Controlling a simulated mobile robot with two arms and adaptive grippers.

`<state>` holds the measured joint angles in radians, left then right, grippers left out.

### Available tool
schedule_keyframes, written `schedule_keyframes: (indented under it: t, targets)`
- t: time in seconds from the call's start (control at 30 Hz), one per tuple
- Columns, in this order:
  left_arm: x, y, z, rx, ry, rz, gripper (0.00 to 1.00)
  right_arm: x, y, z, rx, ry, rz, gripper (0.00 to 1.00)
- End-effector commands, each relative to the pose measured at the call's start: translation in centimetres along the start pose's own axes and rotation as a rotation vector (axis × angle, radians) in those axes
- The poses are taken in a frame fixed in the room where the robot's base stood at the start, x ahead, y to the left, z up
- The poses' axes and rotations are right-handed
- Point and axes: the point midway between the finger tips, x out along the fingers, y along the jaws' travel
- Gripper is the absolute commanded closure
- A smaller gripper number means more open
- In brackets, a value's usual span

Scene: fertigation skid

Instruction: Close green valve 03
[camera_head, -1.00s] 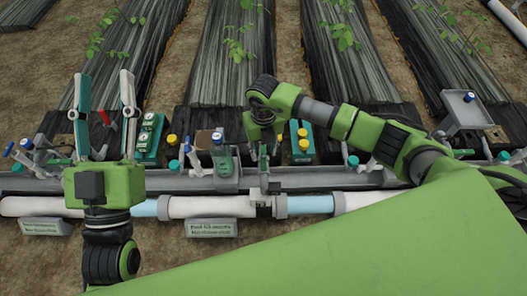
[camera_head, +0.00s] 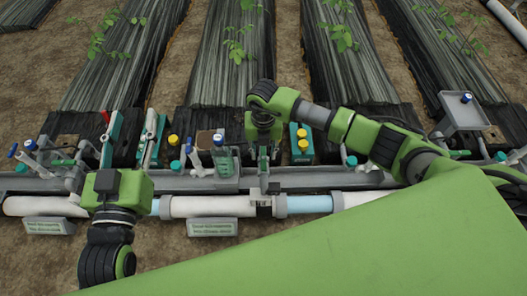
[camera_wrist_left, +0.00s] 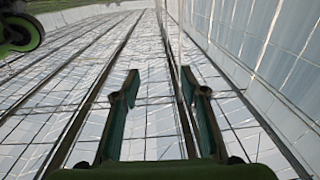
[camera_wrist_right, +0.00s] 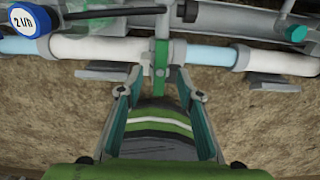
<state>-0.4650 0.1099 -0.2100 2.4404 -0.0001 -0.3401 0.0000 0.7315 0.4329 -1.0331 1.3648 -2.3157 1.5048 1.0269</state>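A green valve lever (camera_wrist_right: 160,60) shows in the right wrist view, in front of the white and light-blue pipe (camera_wrist_right: 100,46). Its lower end is between the fingertips of my right gripper (camera_wrist_right: 156,78), which are apart with a gap on both sides. In the head view my right gripper (camera_head: 263,155) points down at the pipe, and the green lever shows there only in part. I cannot read a number 03. My left gripper (camera_head: 133,118) is open and empty, with its fingers upward at the left; the left wrist view shows its spread fingers (camera_wrist_left: 160,88).
Several blue-, teal- and yellow-capped fittings and green blocks (camera_head: 302,145) line the grey rail. Two grey label plates (camera_head: 212,228) stand before the pipe. A blue-white dial marked 2 l/h (camera_wrist_right: 22,20) is at the right wrist view's upper left. A grey tray (camera_head: 468,112) stands at right.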

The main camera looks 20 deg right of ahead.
Motion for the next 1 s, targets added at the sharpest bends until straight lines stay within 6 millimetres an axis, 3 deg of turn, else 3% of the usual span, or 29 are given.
schedule_keyframes:
  t: [1.0]
  targets:
    - [-1.0, 0.9, -7.7, -0.011, 0.374, 0.02, 0.6, 2.4, 0.0, -0.1, -0.001, 0.001, 0.0, 0.67]
